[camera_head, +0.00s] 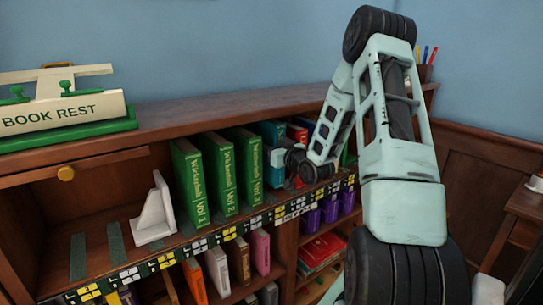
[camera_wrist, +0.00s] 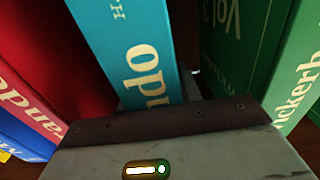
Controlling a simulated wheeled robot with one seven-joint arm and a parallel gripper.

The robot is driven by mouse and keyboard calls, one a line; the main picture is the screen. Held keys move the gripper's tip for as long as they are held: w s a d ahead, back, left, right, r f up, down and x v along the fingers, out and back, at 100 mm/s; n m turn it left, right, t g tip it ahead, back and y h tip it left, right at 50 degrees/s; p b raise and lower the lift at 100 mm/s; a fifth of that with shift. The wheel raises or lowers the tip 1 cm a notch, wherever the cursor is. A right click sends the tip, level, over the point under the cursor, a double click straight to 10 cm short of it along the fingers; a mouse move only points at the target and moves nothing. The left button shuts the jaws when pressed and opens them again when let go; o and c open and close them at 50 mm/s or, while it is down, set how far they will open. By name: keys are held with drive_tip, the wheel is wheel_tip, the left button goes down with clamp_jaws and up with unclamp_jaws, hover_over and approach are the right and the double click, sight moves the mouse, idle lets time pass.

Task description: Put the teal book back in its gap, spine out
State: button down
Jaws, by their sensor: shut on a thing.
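The teal book (camera_head: 272,131) stands upright in the upper shelf row, between the green volumes and the red and blue books. In the wrist view the teal book (camera_wrist: 130,45) fills the middle, its lettered spine facing my gripper. My gripper (camera_head: 281,158) is at the front of the row, shut on the teal book's spine end. In the wrist view only its grey body and dark edge (camera_wrist: 165,122) show clearly; the fingertips are mostly hidden. How deep the book sits is hard to tell.
Green Vol 3 (camera_head: 245,165) stands left of the teal book, beside two more green volumes. A red book (camera_head: 297,134) is on its right. A white bookend (camera_head: 154,213) stands farther left. Purple items (camera_head: 329,209) and other books fill the shelf below. A book rest (camera_head: 65,112) is on top.

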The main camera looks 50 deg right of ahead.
drive_tip(key=shift+f, duration=1.6)
drive_tip(key=c, duration=1.4)
unclamp_jaws()
drive_tip(key=shift+f, duration=0.25)
drive_tip(key=o, duration=0.4)
drive_tip(key=shift+o, duration=0.2)
drive_tip(key=shift+r, duration=0.2)
drive_tip(key=b+v, duration=0.2)
drive_tip(key=v, duration=1)
drive_tip(key=shift+f, duration=0.1)
